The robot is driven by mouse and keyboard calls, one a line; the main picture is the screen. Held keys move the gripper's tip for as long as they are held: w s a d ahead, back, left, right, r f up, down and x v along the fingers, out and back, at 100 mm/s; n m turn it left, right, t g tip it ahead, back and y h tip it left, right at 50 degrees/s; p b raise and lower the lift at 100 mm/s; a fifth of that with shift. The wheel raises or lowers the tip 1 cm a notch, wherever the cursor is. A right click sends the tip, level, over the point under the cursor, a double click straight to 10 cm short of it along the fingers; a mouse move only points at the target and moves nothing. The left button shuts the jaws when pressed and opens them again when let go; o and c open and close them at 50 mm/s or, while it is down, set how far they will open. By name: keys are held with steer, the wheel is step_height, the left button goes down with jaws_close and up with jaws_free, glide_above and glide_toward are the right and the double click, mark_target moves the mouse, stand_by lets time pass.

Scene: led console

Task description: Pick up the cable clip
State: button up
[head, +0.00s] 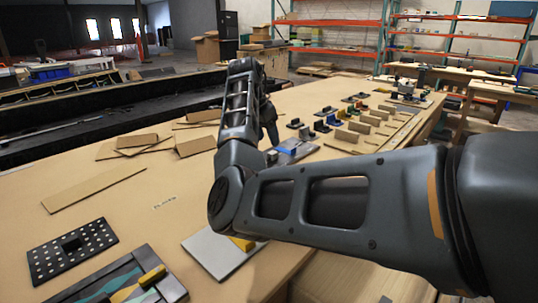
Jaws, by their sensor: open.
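I cannot single out the cable clip with certainty. Several small black, blue, green and yellow pieces (321,126) stand in rows on the table right of my forearm, too small to name. My gripper (270,136) points down at the end of my arm, partly hidden behind my forearm. It is open, and I see nothing held in it. A grey-blue plate (296,150) with small parts on it lies close beside and below it. Whether the gripper touches anything cannot be told.
The wooden table (150,205) holds loose flat boards (95,188), a black perforated plate (70,250), a dark framed panel (125,283) and a grey plate (215,250) partly behind my arm. Wooden blocks (358,128) stand among the small pieces.

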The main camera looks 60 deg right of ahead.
mark_target(273, 152)
steer(key=shift+s+p+x, duration=0.2)
steer(key=shift+p+x, duration=0.1)
steer(key=shift+x, duration=1.1)
steer(key=shift+s+p+x, duration=0.2)
steer(key=shift+p+x, duration=0.05)
steer(key=shift+x, duration=1.15)
steer(key=shift+a, duration=0.15)
steer(key=shift+c, duration=0.3)
jaws_close()
